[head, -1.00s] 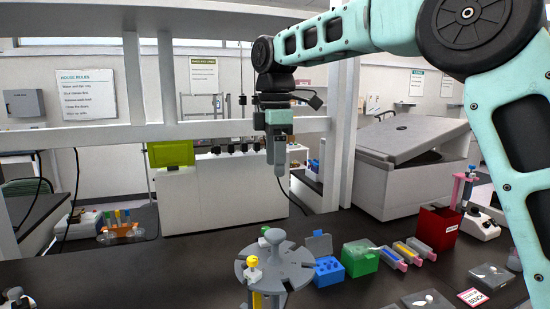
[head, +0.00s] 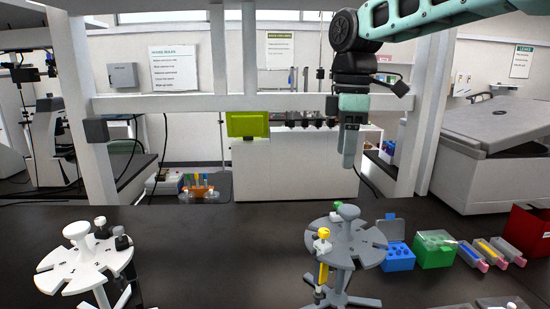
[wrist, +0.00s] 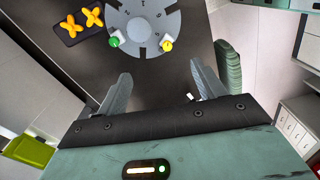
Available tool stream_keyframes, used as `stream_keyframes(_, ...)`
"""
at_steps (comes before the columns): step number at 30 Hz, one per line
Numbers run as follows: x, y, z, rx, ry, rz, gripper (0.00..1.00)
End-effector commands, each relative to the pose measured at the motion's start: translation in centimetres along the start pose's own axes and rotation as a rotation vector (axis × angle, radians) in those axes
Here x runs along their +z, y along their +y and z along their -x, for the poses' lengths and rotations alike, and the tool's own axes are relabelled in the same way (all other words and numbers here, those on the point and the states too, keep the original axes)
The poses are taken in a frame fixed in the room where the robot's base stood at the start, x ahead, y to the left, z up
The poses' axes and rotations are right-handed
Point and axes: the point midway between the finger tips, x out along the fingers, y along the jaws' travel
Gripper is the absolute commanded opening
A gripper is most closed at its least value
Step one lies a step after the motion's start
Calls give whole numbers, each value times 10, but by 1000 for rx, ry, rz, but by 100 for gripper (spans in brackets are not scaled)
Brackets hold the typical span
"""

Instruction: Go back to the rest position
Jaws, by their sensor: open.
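My gripper (head: 349,163) hangs pointing down in the head view, above and behind the grey round rack. In the wrist view my gripper (wrist: 160,88) has its two grey fingers apart with nothing between them. The grey slotted rack (head: 345,243) stands on the black bench, holding a yellow-capped pipette-like item and a green-capped one. In the wrist view the rack (wrist: 142,20) lies beyond the fingertips, not touching them.
A white round rack (head: 85,265) stands at the left. Right of the grey rack are a blue tube block (head: 398,258), a green box (head: 434,250), colored trays and a red bin (head: 530,235). A white shelf post (head: 425,110) and crossbar run behind the bench.

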Motion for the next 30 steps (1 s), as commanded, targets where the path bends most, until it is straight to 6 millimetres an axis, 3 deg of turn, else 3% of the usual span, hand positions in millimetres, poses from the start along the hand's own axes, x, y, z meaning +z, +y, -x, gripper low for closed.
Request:
stream_keyframes(3, -22, -57, -44, -11, 12, -87, 69)
stream_keyframes(7, -32, -122, -92, -21, 27, -217, 69)
stream_keyframes(11, -24, -188, -141, -29, 31, -362, 69)
stream_keyframes(15, -1, -247, -186, -30, 31, -514, 69)
stream_keyframes(21, 30, -293, -223, -22, 30, -659, 69)
stream_keyframes(30, 37, -301, -230, -20, 30, -694, 69)
